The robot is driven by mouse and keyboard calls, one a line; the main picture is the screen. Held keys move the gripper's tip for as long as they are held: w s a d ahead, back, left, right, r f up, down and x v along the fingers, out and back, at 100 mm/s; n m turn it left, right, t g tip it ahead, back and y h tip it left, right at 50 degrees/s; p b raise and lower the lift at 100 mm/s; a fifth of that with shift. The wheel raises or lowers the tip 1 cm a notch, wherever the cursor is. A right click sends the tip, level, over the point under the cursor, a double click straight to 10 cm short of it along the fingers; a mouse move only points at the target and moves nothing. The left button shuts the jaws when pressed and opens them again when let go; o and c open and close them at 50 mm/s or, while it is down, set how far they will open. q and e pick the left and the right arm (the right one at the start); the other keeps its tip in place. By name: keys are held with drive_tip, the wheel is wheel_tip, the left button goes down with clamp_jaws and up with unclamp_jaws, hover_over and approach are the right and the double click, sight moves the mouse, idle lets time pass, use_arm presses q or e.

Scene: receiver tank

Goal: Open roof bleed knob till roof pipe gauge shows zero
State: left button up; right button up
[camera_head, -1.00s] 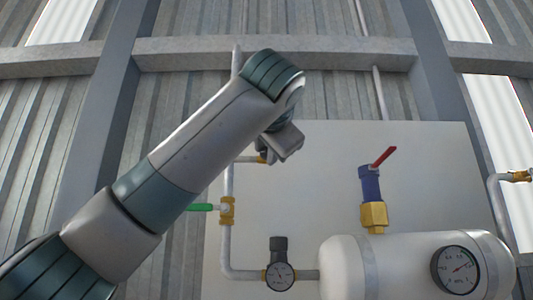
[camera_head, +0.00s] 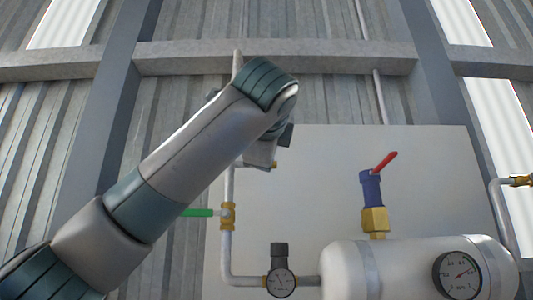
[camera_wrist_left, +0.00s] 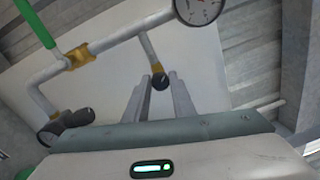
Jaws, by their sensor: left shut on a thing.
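My left gripper (camera_head: 262,155) is on the upright pipe's short side branch in the head view, and its fingertips are partly hidden by my wrist. In the left wrist view the fingers (camera_wrist_left: 159,92) stand on either side of a small black bleed knob (camera_wrist_left: 160,80) and are shut on it. The knob sits at the end of a branch with a brass fitting. In the head view the knob is hidden, and a bit of brass fitting (camera_head: 275,165) shows beside the gripper. A round white pipe gauge (camera_wrist_left: 198,8) is cut off at the top of the wrist view; its reading is unclear. My right gripper is not in view.
A green-handled valve (camera_head: 198,212) is on the upright pipe below my gripper. A lower gauge (camera_head: 280,282) and the white tank with its gauge (camera_head: 458,274) are at the bottom. A blue relief valve with a red lever (camera_head: 372,188) stands on the tank.

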use_arm(q)
drive_tip(key=shift+f+m+h+p, duration=0.15)
drive_tip(key=shift+m+p, duration=0.55)
drive_tip(key=shift+m, duration=1.5)
drive_tip(key=shift+r+m+h+p, duration=0.15)
drive_tip(key=shift+m+p, duration=0.55)
drive_tip(key=shift+m, duration=1.5)
drive_tip(key=shift+f, duration=0.15)
drive_tip(key=o, duration=1.1)
drive_tip(key=shift+c, duration=0.2)
drive_tip(key=s+b, duration=0.8)
drive_tip(key=s, duration=0.9)
drive_tip(key=shift+s+a+f, duration=0.15)
drive_tip(key=shift+a, duration=0.05)
